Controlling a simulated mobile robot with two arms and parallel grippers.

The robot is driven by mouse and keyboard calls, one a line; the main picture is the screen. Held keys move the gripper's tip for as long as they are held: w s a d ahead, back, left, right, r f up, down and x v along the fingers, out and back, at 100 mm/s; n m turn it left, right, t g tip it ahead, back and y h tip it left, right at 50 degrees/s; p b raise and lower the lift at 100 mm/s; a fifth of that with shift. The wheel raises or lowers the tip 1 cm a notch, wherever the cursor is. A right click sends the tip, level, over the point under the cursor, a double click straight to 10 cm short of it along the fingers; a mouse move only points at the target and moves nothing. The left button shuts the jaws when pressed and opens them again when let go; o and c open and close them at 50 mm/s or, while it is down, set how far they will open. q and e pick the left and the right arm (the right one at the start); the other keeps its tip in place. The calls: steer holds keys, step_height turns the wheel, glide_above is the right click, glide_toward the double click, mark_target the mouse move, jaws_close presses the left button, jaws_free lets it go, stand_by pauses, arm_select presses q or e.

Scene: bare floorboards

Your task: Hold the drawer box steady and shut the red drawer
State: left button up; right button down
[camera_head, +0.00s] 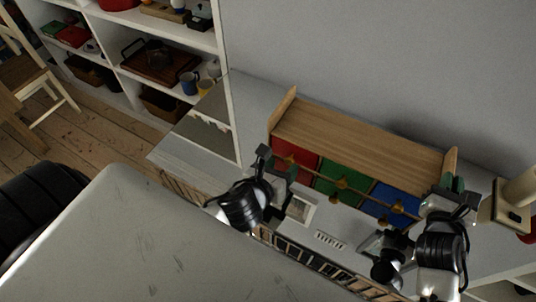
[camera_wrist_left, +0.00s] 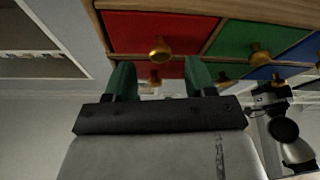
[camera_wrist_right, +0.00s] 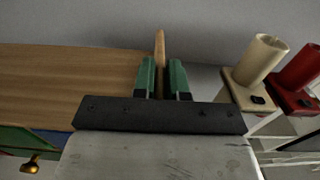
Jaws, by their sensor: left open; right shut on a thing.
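The drawer box (camera_head: 360,140) has a pale wooden top with raised end panels and red, green and blue fronts with brass knobs. The red drawer (camera_head: 293,150) is at its left end; its front and knob also show in the left wrist view (camera_wrist_left: 130,32). How far it stands out, if at all, I cannot tell. My left gripper (camera_head: 272,165) is open and empty, its fingers just in front of and below the red front. My right gripper (camera_head: 452,180) is shut on the box's right end panel (camera_wrist_right: 159,46), gripping its upright edge.
The box stands on a grey worktop (camera_head: 255,95) against a wall. To its right are a cream cup-like holder (camera_wrist_right: 262,58) and a red one (camera_wrist_right: 303,66). A white shelf unit (camera_head: 226,50) with crockery is at the left. A wooden chair (camera_head: 35,75) stands further left.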

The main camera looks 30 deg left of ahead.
arm_select(q)
steer(key=v, duration=0.8)
arm_select(e)
steer(key=c, duration=1.1)
jaws_free()
steer(key=shift+s, duration=0.15)
